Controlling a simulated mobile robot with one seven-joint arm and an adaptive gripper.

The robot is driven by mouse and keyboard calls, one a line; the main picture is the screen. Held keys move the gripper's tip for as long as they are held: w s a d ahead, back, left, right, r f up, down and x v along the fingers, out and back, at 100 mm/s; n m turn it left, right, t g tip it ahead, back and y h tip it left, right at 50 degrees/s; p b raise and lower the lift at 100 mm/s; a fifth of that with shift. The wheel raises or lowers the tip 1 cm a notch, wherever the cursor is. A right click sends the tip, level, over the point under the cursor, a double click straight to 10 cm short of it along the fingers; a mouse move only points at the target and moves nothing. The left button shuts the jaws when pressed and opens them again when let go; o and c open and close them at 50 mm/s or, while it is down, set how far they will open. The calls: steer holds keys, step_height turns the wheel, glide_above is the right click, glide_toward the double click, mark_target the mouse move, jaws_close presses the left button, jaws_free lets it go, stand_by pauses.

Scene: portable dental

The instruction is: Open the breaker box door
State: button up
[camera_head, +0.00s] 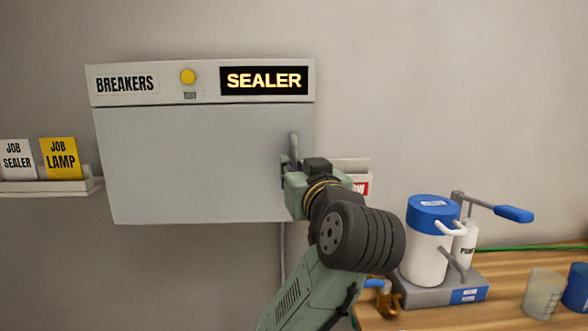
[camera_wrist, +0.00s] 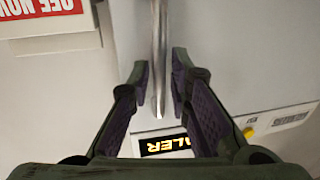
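The breaker box is a wall-mounted box with a flat grey door (camera_head: 190,160), which looks closed. Its top panel (camera_head: 200,98) carries the label BREAKERS, a yellow round light and a lit SEALER display. A vertical metal bar handle (camera_head: 294,145) is at the door's right side. My gripper (camera_head: 289,163) is at this handle, and my wrist hides the handle's lower part. In the wrist view the handle (camera_wrist: 160,45) passes between the fingers of my gripper (camera_wrist: 159,72). The fingers are apart, with a small gap showing on each side of the bar.
A holder with a red-and-white sign (camera_head: 362,184) is just right of the box, close to my wrist. A ledge with JOB cards (camera_head: 60,160) is at the left. A blue-lidded device (camera_head: 428,240) and cups (camera_head: 543,292) stand on the wooden counter at lower right.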

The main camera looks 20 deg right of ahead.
steer(key=shift+w+d, duration=0.1)
steer(key=shift+w, duration=0.6)
steer(key=shift+c, duration=0.4)
jaws_close()
